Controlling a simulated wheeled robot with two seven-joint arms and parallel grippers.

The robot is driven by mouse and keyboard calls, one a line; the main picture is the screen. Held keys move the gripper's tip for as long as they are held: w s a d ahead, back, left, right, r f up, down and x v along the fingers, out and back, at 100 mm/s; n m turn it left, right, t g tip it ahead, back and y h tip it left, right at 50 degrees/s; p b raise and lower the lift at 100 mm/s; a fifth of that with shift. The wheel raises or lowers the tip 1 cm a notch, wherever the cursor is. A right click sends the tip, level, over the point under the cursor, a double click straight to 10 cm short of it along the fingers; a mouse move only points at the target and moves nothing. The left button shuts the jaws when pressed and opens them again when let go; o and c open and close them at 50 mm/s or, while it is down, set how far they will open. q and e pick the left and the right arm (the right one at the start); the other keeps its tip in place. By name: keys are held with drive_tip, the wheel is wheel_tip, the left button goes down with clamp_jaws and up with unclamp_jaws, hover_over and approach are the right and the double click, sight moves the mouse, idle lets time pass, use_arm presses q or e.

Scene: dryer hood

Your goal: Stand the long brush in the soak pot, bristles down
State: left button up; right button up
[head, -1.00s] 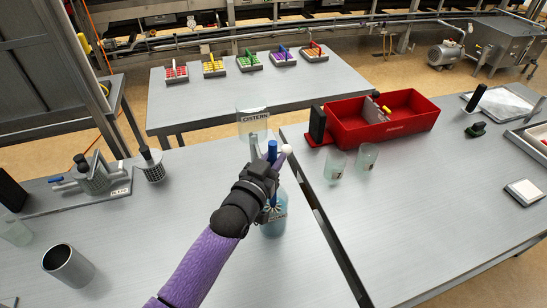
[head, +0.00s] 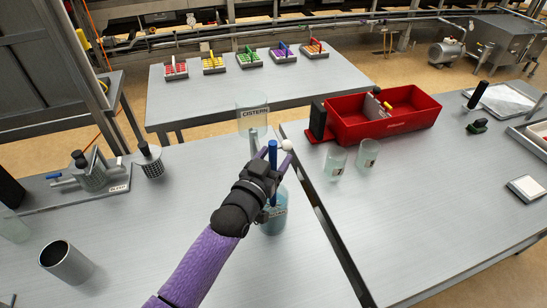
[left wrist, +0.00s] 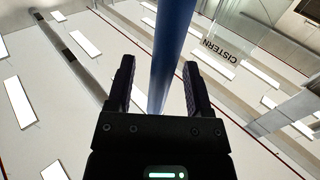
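The long brush has a blue handle (head: 273,157) that stands about upright in the head view. Its lower end runs into a clear jar of bluish liquid (head: 273,224), which looks like the soak pot; the bristles are mostly hidden by my gripper and arm. My left gripper (head: 274,160) is above the jar, with its fingers on either side of the handle. In the left wrist view the blue handle (left wrist: 170,45) passes between the two fingers (left wrist: 158,85), with a gap visible on each side. My right gripper is not in view.
An open steel cylinder (head: 67,262) and a strainer-like metal cup (head: 151,164) are to the left. A red tray (head: 385,128) and two frosted glasses (head: 336,161) are on the right table, past a gap.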

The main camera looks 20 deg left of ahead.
use_arm(q)
drive_tip(key=s+a, duration=0.1)
drive_tip(key=s, duration=0.8)
drive_tip(key=shift+s+a+f+p, duration=0.15)
drive_tip(key=shift+s+a+p, duration=0.2)
drive_tip(key=shift+s+a, duration=0.05)
